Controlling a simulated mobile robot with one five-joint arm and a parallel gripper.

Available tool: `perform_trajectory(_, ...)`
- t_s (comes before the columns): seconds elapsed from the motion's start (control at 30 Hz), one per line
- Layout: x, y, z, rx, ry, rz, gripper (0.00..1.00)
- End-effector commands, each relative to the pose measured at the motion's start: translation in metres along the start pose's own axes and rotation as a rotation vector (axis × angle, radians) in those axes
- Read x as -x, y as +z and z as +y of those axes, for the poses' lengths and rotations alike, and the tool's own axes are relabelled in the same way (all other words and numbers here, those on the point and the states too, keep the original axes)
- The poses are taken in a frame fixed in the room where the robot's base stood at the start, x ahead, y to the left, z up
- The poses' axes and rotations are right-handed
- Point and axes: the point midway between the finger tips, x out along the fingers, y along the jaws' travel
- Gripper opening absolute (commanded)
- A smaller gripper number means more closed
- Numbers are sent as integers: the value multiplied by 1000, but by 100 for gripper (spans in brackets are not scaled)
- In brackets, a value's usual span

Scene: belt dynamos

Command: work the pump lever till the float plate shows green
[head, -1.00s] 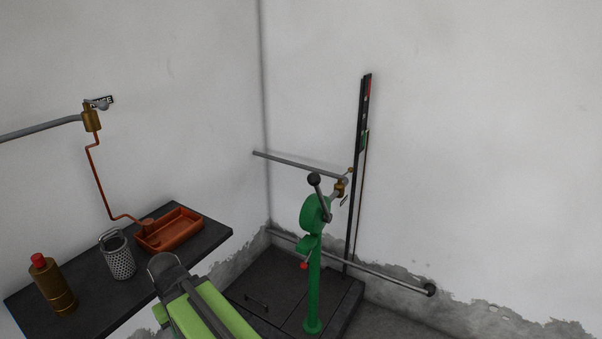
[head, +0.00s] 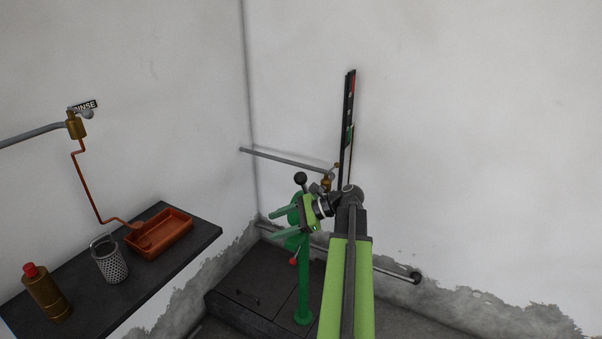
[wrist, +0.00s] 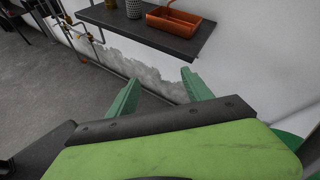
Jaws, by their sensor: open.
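The green pump (head: 304,285) stands on a dark platform in the corner. Its lever (head: 301,179) ends in a black ball knob and points up, leaning slightly left. The tall black gauge strip (head: 348,110) on the back wall has red near its top and a green piece partway down; I cannot tell which is the float plate. My gripper (head: 270,225) is open, in front of the pump head and below the knob, its fingers pointing left. It hides part of the pump. In the wrist view both green fingers (wrist: 160,82) are apart with nothing between them.
A dark shelf (head: 190,222) at left holds an orange tray (head: 172,238), a perforated metal cup (head: 109,263) and a brass bottle with a red cap (head: 47,293). A grey pipe (head: 395,272) runs low along the back wall. The right side is clear.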

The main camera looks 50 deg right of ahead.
Motion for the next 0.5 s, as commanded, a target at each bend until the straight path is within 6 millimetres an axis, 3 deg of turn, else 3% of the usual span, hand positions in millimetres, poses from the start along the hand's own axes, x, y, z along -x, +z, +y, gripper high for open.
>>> perform_trajectory(0.03,56,-3,-16,-109,-95,-62,59)
perform_trajectory(0.1,119,-3,-26,-237,-199,-161,59)
perform_trajectory(0.2,193,-2,-29,-362,-304,-280,59)
perform_trajectory(0.33,247,0,-26,-443,-370,-375,59)
perform_trajectory(0.5,260,1,-23,-464,-384,-403,59)
